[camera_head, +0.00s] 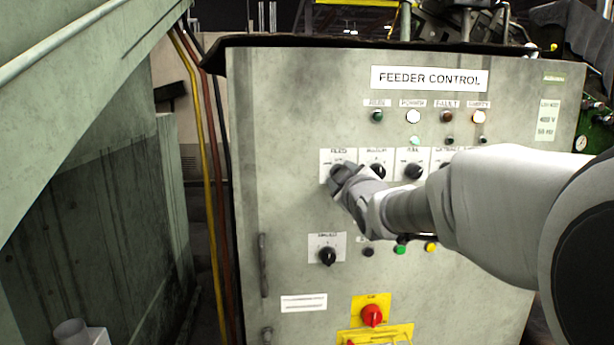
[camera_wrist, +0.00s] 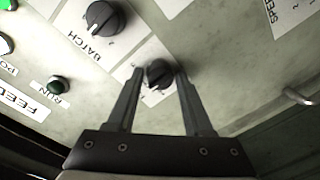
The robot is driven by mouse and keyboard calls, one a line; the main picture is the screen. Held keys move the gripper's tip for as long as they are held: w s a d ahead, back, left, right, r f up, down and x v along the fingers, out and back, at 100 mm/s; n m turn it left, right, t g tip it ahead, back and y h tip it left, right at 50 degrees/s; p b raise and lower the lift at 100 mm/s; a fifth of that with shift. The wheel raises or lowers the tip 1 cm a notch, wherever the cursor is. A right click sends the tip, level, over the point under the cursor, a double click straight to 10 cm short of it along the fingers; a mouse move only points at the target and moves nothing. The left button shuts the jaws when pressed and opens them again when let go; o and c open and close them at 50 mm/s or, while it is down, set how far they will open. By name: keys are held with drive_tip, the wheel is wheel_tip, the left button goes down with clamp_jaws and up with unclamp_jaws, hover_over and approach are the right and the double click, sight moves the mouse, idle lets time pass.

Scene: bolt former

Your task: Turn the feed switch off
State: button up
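The feed switch is a black rotary knob on a white label plate at the left end of the upper knob row. The plate (camera_head: 330,156) shows in the head view, but my gripper (camera_head: 338,178) hides most of the knob there. In the wrist view my gripper (camera_wrist: 160,76) is open, one finger on each side of the knob, with a narrow gap visible on both sides. I cannot tell how deep the fingertips reach.
The grey feeder control cabinet (camera_head: 285,130) carries a neighbouring batch knob (camera_head: 377,171), also in the wrist view (camera_wrist: 103,17). A lower knob (camera_head: 327,256), a red rotary switch (camera_head: 372,315) and a door handle (camera_head: 263,265) are below. Cables (camera_head: 212,190) run along the left.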

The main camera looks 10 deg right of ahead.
drive_tip(key=shift+o, duration=1.1)
drive_tip(key=shift+s, duration=0.1)
drive_tip(key=s+p, duration=0.2)
drive_tip(key=s, duration=1.5)
drive_tip(key=shift+d+r, duration=0.4)
drive_tip(key=shift+s+f, duration=0.1)
drive_tip(key=shift+s, duration=0.05)
